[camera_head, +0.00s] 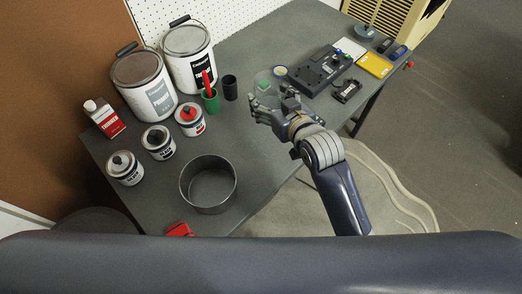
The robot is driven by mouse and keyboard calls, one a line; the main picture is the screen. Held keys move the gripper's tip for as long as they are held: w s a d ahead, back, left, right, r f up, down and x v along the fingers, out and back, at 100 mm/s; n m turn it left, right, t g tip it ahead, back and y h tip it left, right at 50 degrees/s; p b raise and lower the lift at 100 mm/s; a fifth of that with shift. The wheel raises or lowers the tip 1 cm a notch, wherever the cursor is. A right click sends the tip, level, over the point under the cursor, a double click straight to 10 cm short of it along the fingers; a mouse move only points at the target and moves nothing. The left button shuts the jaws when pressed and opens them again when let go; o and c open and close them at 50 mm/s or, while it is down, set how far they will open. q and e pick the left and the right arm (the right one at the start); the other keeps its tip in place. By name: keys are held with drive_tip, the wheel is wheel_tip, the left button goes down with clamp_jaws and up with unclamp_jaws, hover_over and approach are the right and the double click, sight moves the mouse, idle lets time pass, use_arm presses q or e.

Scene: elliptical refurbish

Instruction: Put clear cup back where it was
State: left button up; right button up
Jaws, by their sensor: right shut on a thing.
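The clear cup (264,78) is see-through and hard to make out, with something green showing in or through it. It is at the fingertips of my right gripper (266,97), over the middle of the grey table (250,140). The gripper is shut on the cup and hides its near side. I cannot tell whether the cup touches the table. My left gripper is not in view.
A green cup (211,103) with a red tool and a black cup (230,88) stand to the left. Several paint cans and a metal ring-like pot (208,183) take up the left side. A black device (318,72) and a yellow box (374,65) lie to the right.

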drive_tip(key=f, duration=0.5)
drive_tip(key=s+a+f+b, duration=0.1)
drive_tip(key=f, duration=0.5)
drive_tip(key=s+a+f, duration=0.1)
drive_tip(key=f, duration=0.4)
drive_tip(key=shift+s+a+f, duration=0.15)
drive_tip(key=shift+a+f, duration=0.05)
drive_tip(key=shift+f, duration=0.15)
drive_tip(key=shift+f, duration=0.15)
drive_tip(key=o, duration=1.1)
drive_tip(key=shift+o, duration=0.2)
